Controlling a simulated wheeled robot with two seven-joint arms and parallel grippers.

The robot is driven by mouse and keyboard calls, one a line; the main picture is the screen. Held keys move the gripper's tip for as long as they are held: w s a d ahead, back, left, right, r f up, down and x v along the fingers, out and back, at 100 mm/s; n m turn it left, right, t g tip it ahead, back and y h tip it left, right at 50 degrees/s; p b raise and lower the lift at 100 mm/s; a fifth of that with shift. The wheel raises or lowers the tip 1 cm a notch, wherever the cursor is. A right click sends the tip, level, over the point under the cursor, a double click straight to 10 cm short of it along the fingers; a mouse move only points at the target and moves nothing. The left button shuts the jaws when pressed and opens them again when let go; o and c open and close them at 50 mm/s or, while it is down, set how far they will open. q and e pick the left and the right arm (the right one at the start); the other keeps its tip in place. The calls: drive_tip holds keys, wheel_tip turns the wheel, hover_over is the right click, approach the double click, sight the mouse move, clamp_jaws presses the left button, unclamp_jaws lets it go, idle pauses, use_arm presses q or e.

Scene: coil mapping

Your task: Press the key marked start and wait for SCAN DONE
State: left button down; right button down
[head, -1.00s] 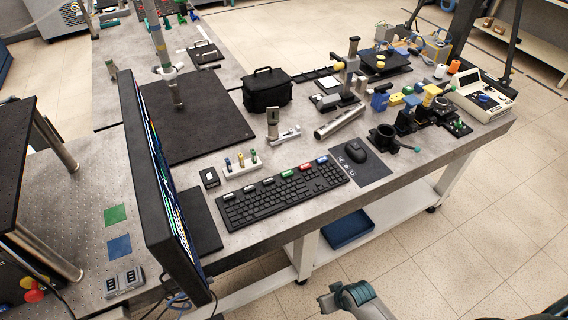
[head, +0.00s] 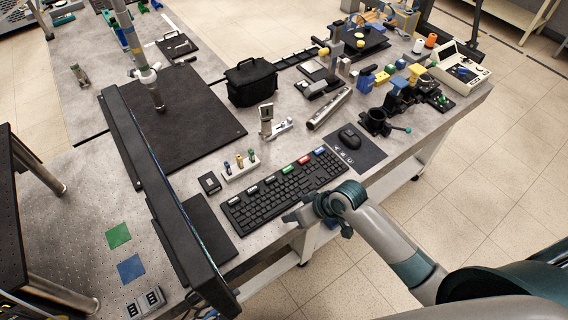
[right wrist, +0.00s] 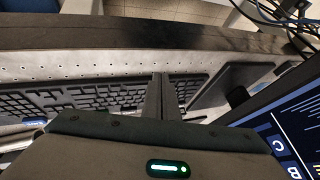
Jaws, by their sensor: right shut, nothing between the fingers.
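The black keyboard (head: 268,204) lies on the grey bench, with several labelled keys along its far edge: white ones, a green key (head: 304,160), a red key (head: 312,155) and a blue key (head: 320,150). Their lettering is too small to read, so I cannot tell which is marked start. My right gripper (head: 288,217) is shut and empty, above the keyboard's near edge. In the right wrist view its closed fingers (right wrist: 163,97) stand before the keyboard (right wrist: 100,97). The monitor (head: 165,190) is nearly edge-on in the head view. My left gripper is out of view.
A mouse (head: 349,138) lies on a dark mat (head: 368,153) right of the keyboard. A small block with upright pegs (head: 240,170) and a black box (head: 209,183) stand behind it. In the right wrist view, part of the monitor's screen (right wrist: 290,125) shows letters; no SCAN DONE is visible.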

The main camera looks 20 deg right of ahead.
drive_tip(key=shift+m+y, duration=0.3)
drive_tip(key=shift+y, duration=0.4)
drive_tip(key=w+r, duration=0.1)
drive_tip(key=w, duration=0.2)
drive_tip(key=w+d+r, duration=0.1)
drive_tip(key=w+r, duration=0.1)
drive_tip(key=w, duration=0.2)
drive_tip(key=w+d+r, duration=0.1)
drive_tip(key=w, duration=0.2)
drive_tip(key=shift+w+d+r, duration=0.15)
drive_tip(key=shift+r, duration=0.15)
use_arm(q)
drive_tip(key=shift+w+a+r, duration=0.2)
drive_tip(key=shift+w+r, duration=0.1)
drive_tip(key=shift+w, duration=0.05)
use_arm(e)
wheel_tip(320, 180, up, 5)
drive_tip(key=m+t, duration=0.1)
hover_over(291, 169)
drive_tip(key=shift+r+y, duration=0.15)
drive_tip(key=shift+y, duration=0.25)
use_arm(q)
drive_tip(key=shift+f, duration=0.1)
